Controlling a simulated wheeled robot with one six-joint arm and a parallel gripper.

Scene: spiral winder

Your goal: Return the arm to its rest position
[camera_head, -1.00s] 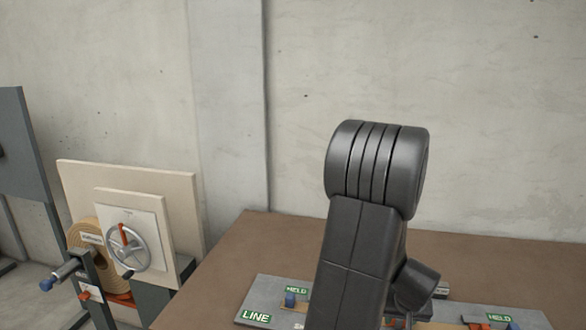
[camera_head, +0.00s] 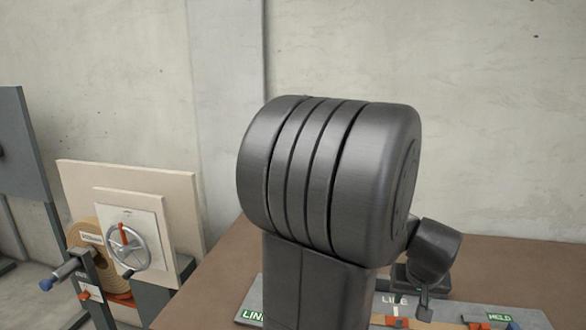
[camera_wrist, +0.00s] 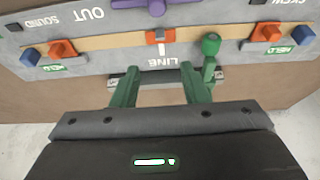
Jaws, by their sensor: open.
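My arm fills the middle of the head view, its thick black ribbed joint (camera_head: 330,175) in front of the table. My gripper (camera_wrist: 160,82) shows in the wrist view with two green fingers spread apart and nothing held between them. Its fingers point toward the near edge of a grey panel (camera_wrist: 110,55) marked LINE, OUT and HELD. In the head view the gripper end is small, right of the arm, over the panel (camera_head: 285,290); its fingers are hard to make out there.
On the panel are an orange block (camera_wrist: 158,36), a blue block (camera_wrist: 30,56) and a green-knobbed lever (camera_wrist: 210,45) close to the right finger. At left stand a handwheel (camera_head: 126,246) and a tan roll (camera_head: 88,235). A concrete wall is behind the brown table (camera_head: 490,260).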

